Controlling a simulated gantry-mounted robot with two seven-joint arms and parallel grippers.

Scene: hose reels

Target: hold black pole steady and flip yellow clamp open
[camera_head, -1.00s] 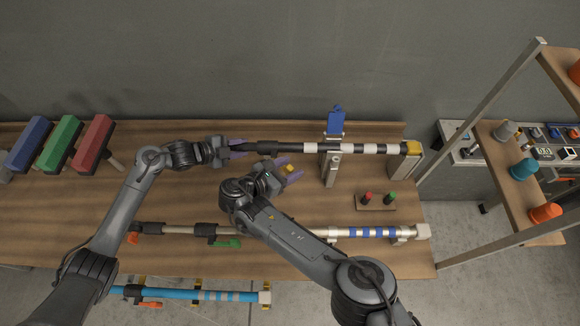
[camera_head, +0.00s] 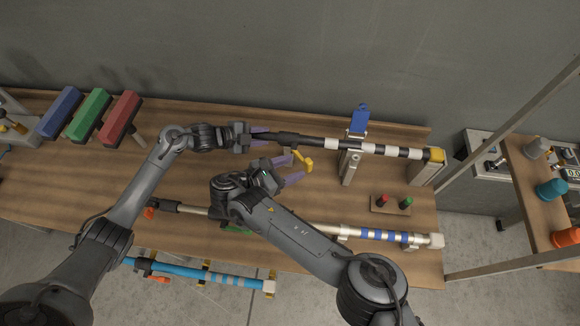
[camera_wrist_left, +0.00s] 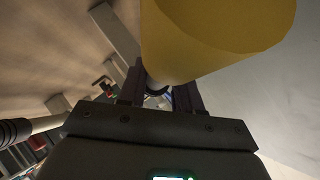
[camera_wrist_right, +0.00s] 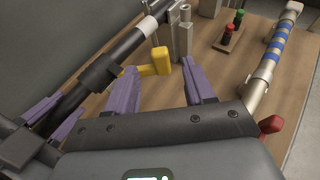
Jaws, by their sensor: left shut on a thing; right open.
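The black pole (camera_head: 318,141), with white bands and a yellow end cap (camera_head: 436,155), lies across a stand. My left gripper (camera_head: 262,136) is shut on the pole's left part. In the left wrist view a large yellow cylinder (camera_wrist_left: 215,35) fills the top, in front of the dark fingers. The yellow clamp (camera_head: 303,160) sticks out from the pole toward me, right of my left gripper. My right gripper (camera_head: 295,166) is open beside it. In the right wrist view the clamp (camera_wrist_right: 157,62) shows between the purple fingertips, apart from them.
A block with a red and a green knob (camera_head: 390,204) stands right. A blue-banded pole (camera_head: 376,235) lies nearer me. Bare wooden table (camera_head: 330,195) lies right of my right gripper.

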